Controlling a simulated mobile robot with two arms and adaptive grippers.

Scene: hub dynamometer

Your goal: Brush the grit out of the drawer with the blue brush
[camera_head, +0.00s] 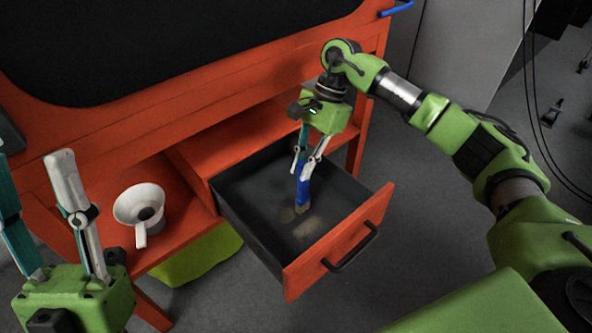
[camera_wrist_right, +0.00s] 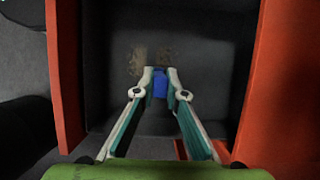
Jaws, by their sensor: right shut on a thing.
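The drawer (camera_head: 351,247) is pulled out of the red bench and has a dark inside. My right gripper (camera_head: 303,172) is shut on the blue brush (camera_head: 302,193) and holds it upright inside the drawer, bristles down by the floor. Grit (camera_head: 307,227) lies in tan patches on the drawer floor beside the brush tip. In the right wrist view the grit (camera_wrist_right: 138,62) lies just beyond the brush (camera_wrist_right: 160,83). Whether the bristles touch the floor is hard to tell. My left gripper (camera_head: 34,215) is open and empty at the lower left, away from the drawer.
A white cup-like container with a handle (camera_head: 140,212) stands on the red shelf left of the drawer, something dark inside it. A yellow-green bin (camera_head: 200,256) is under the shelf. The drawer's dark handle (camera_head: 350,248) sticks out at the front. Floor in front is clear.

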